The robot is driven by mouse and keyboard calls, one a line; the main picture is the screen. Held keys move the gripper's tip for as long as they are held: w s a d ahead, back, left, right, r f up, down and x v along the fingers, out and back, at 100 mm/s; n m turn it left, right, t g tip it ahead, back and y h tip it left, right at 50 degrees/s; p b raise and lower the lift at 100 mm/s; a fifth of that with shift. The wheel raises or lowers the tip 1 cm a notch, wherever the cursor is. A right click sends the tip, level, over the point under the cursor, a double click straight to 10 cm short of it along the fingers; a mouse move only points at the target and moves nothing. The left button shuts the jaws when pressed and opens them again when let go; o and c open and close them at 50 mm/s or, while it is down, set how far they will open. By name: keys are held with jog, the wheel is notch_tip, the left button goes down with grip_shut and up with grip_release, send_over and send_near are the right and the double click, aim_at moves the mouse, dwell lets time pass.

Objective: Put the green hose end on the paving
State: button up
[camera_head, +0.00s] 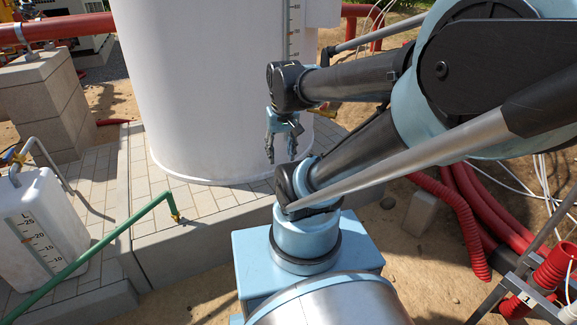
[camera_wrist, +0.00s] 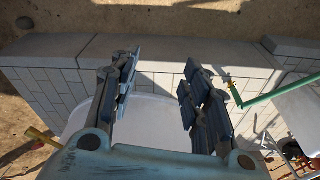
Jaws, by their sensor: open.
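The green hose (camera_head: 105,245) runs up from the lower left of the head view and bends down to a brass-coloured end (camera_head: 173,214). That end appears over the pale paving (camera_head: 205,205) by the front edge of the slab; I cannot tell whether it touches. In the wrist view the hose end (camera_wrist: 230,86) and green hose (camera_wrist: 285,92) show right of the fingers. My gripper (camera_head: 281,155) is open and empty, in front of the white tank and apart from the hose end. Its fingers (camera_wrist: 163,98) are spread in the wrist view.
A large white tank (camera_head: 205,90) stands on the paving behind my gripper. A white canister with a litre scale (camera_head: 35,225) stands at left. A concrete block pillar (camera_head: 45,105) bears a red pipe. Red corrugated hoses (camera_head: 450,215) and white cables lie on sandy ground at right.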

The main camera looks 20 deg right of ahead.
jog(key=s+f, duration=0.1)
jog(key=s+d+f, duration=0.1)
jog(key=s, duration=0.1)
jog(key=s+f, duration=0.1)
jog(key=shift+s+d, duration=0.15)
jog(key=shift+d, duration=0.15)
dwell(1.1)
